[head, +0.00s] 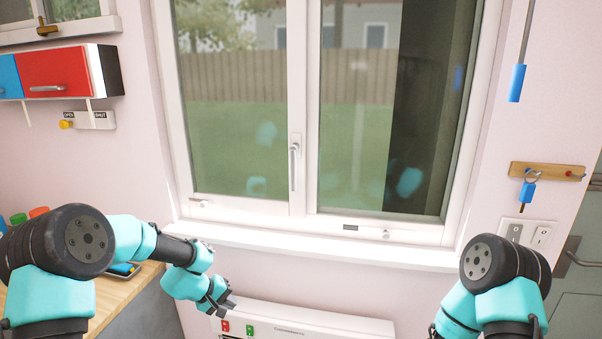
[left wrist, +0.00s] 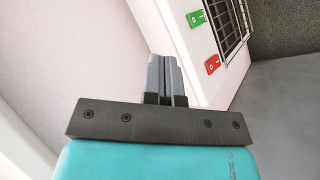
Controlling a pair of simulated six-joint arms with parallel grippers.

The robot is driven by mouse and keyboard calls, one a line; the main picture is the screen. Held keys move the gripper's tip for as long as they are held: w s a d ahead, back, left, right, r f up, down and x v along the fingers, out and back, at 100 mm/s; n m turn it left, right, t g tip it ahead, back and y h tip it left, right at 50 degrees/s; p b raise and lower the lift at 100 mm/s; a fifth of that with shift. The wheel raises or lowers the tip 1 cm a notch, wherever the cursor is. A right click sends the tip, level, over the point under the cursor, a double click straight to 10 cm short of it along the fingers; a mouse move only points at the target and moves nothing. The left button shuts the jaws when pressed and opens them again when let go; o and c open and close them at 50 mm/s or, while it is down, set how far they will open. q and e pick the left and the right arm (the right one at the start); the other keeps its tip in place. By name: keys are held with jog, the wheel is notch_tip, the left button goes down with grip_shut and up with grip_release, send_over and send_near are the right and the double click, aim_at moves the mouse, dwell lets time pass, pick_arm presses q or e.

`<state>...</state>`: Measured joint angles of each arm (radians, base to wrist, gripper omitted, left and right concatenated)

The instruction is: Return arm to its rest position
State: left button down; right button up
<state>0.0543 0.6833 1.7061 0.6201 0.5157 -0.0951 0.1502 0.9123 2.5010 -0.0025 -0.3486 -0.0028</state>
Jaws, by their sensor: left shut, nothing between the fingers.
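My left arm comes in from the left in the head view, and its gripper (head: 222,306) hangs below the window sill, just left of a white box-like appliance (head: 310,318). In the left wrist view the fingers of the left gripper (left wrist: 166,75) are together with nothing between them. The appliance (left wrist: 190,50) shows beside them there. My right arm is at the lower right of the head view, bent downward. Its gripper is out of the picture. No plates show in either view.
A wooden counter (head: 112,306) with a few coloured items is at the lower left. The white window sill (head: 320,247) runs behind the appliance. A red and blue wall cabinet (head: 60,72) hangs at the upper left. Blue-handled items hang at right, by a wooden rack (head: 548,171).

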pick_arm(q)
jog(key=s+f+m+g+y, duration=0.1)
jog(key=s+f+m, duration=0.1)
jog(key=s+f, duration=0.8)
jog(key=s+f+m+g+y, duration=0.2)
jog(key=s+f, duration=0.9)
jog(key=s, duration=0.8)
jog(key=shift+s+a, duration=0.4)
